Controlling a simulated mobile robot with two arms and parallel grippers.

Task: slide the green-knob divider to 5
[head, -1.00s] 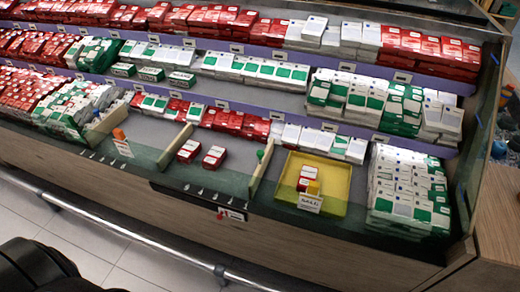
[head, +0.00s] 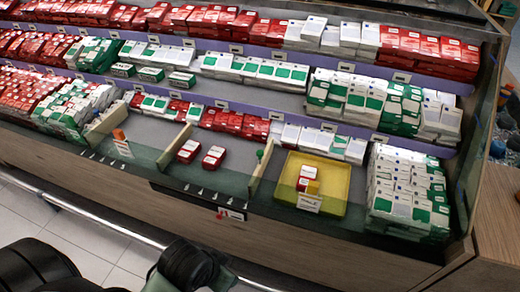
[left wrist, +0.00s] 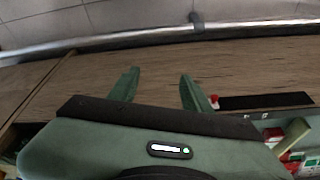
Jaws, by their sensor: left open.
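The green-knob divider (head: 259,170) is a pale upright panel with a green knob (head: 260,154) at its front end, in the head view right of centre. It stands on the lowest shelf between two red boxes (head: 214,157) and a yellow tray (head: 335,191). Small white marks (head: 200,191) run along the shelf's front edge; their numbers are too small to read. My left gripper (left wrist: 157,88) is open and empty in the left wrist view, above the wooden shelf front. Its fingers are apart from the divider. My right gripper is not in view.
Another divider with an orange knob (head: 119,134) stands further left. A black strip (head: 190,200) with a red tab (head: 220,214) is on the shelf front. Stacked boxes (head: 408,190) stand right of the tray. A metal rail (head: 90,224) runs low along the front.

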